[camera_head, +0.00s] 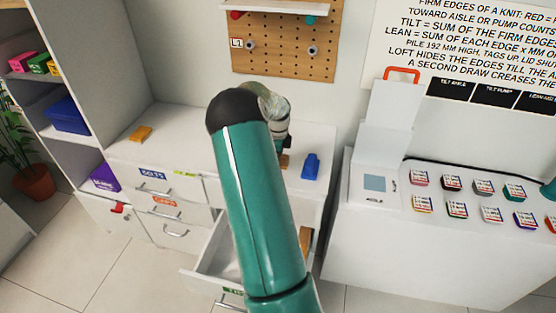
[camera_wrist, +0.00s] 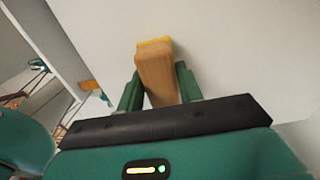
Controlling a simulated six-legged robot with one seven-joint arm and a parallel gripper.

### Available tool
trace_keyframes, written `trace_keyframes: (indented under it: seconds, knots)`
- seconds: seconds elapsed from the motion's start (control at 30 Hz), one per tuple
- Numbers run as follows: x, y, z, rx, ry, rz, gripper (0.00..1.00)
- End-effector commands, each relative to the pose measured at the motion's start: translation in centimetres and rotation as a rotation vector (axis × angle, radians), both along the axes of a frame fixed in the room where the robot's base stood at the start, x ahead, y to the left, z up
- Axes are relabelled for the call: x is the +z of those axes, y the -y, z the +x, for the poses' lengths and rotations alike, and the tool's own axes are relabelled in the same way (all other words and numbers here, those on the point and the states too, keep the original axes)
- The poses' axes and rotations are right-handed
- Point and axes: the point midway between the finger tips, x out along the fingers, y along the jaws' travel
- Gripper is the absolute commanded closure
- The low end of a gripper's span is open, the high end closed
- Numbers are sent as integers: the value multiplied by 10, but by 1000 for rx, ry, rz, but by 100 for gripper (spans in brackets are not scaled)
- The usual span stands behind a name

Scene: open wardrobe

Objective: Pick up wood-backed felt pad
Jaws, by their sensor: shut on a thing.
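The wood-backed felt pad (camera_wrist: 155,72) is a wooden block with a yellow layer at its far end in the wrist view. My gripper (camera_wrist: 159,84) is shut on it, with one green finger on each side. In the head view my arm covers most of the gripper (camera_head: 284,150), and a small brown part of the pad (camera_head: 284,161) shows below it, close to the white counter top. I cannot tell whether the pad still touches the counter.
A blue object (camera_head: 311,167) stands just right of my gripper on the counter (camera_head: 215,140). A yellow-orange block (camera_head: 139,133) lies at the counter's left. An open drawer (camera_head: 217,268) juts out below. A pegboard (camera_head: 285,40) hangs behind. Small labelled items stand on the right-hand table (camera_head: 400,255).

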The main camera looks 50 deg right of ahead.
Motion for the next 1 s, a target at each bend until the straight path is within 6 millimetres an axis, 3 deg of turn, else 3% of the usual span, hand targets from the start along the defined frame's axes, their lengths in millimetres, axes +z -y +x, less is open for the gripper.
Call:
trace_keyframes:
  seconds: [0.23, 0.4, 0.67, 0.8, 1.0]
  knots:
    - [11, 0, 1, 0, 1, -1, 91]
    - [34, 0, 1, 0, 3, -1, 91]
    - [93, -51, -6, 4, 6, -1, 91]
    - [109, -89, -11, 4, 4, 1, 91]
    - [124, -124, -18, 3, 2, 1, 91]
